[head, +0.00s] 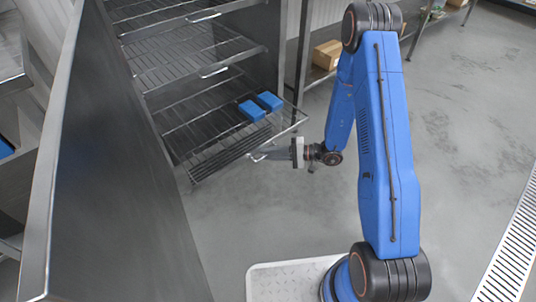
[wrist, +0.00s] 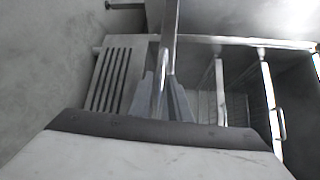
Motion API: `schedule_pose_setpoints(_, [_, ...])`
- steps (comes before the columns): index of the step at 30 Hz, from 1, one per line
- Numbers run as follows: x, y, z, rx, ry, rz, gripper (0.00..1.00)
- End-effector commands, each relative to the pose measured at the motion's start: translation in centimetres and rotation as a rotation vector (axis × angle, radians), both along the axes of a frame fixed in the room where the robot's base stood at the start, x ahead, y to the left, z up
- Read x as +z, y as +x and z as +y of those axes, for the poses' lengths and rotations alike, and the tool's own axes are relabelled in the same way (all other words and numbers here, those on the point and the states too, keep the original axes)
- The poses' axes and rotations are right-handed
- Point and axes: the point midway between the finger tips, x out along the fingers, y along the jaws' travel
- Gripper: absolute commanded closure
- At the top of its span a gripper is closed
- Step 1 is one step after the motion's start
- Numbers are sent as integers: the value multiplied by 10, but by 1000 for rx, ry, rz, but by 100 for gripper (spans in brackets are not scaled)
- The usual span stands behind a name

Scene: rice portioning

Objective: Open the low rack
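The low rack (head: 205,147) is a wire shelf in the steel cabinet, and its front stands out past the cabinet's right post in the head view. My gripper (head: 266,154) is at the handle on its front edge. In the wrist view the fingers of my gripper (wrist: 165,100) lie close on both sides of a steel bar (wrist: 169,40), which looks like the handle, and appear shut on it. The contact itself is partly hidden by the gripper body.
A large steel door or panel (head: 115,170) stands at the left. A shelf with cardboard boxes (head: 327,54) is behind. The grey floor (head: 470,130) at right is clear.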

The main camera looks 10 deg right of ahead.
Motion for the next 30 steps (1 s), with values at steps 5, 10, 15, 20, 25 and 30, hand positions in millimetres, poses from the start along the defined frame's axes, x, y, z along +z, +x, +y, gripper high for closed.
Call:
schedule_pose_setpoints(5, [0,0,0,1,0,0,72])
schedule_pose_setpoints(10, [0,-1,0,1,0,1,72])
schedule_pose_setpoints(15, [2,-2,-10,-1,1,1,72])
schedule_pose_setpoints(20, [5,-6,-32,-2,1,1,72])
schedule_pose_setpoints(25, [8,-11,-58,-2,1,2,72])
schedule_pose_setpoints(30, [12,-15,-84,-3,1,0,72])
